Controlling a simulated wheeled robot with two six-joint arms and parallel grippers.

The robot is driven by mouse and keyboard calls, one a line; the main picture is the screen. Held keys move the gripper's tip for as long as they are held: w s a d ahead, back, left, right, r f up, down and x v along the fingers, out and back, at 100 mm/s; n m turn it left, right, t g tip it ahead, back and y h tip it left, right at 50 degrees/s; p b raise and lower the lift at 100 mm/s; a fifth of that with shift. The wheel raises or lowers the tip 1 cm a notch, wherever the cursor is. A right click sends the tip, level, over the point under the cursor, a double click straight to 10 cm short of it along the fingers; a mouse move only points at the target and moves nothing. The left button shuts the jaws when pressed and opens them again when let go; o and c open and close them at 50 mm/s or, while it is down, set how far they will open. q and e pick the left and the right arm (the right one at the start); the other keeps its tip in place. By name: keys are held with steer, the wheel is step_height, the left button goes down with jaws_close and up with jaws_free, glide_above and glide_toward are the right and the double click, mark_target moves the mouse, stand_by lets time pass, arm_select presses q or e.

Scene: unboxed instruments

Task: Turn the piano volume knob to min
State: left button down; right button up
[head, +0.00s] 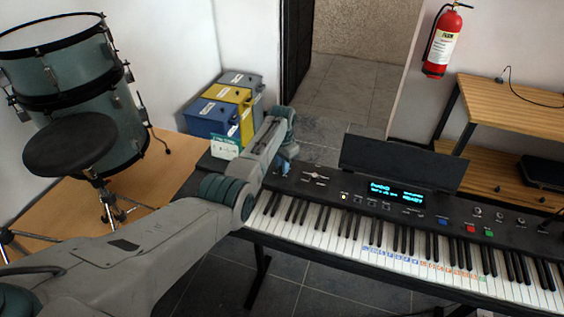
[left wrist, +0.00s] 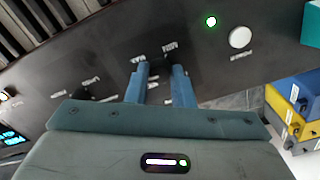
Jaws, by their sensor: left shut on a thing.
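The piano (head: 440,222) is a black digital keyboard on a stand, with a lit display and a control panel along its back. My left gripper (head: 283,168) is at the left end of this panel, fingertips down at its surface. In the left wrist view the two blue fingers (left wrist: 161,78) of my left gripper are closed around the volume knob, between small white labels. My right gripper is in neither view.
A white round button (left wrist: 240,38) and a green light (left wrist: 211,21) sit beside the fingers. A music stand (head: 400,168) rises behind the display. Blue, yellow and grey boxes (head: 210,118) stand behind the piano's left end. A drum (head: 90,95) and stool (head: 70,145) are at left.

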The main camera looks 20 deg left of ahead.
arm_select(q)
steer(key=n+p, duration=0.1)
steer(key=n, duration=0.3)
steer(key=shift+r+n, duration=0.15)
steer(key=shift+n, duration=0.15)
steer(key=n, duration=0.5)
steer(key=shift+w+p, duration=0.1)
steer(key=shift+p, duration=0.25)
steer(key=n, duration=1)
steer(key=shift+p, duration=0.35)
steer(key=n, duration=1.5)
steer(key=shift+n, duration=2.4)
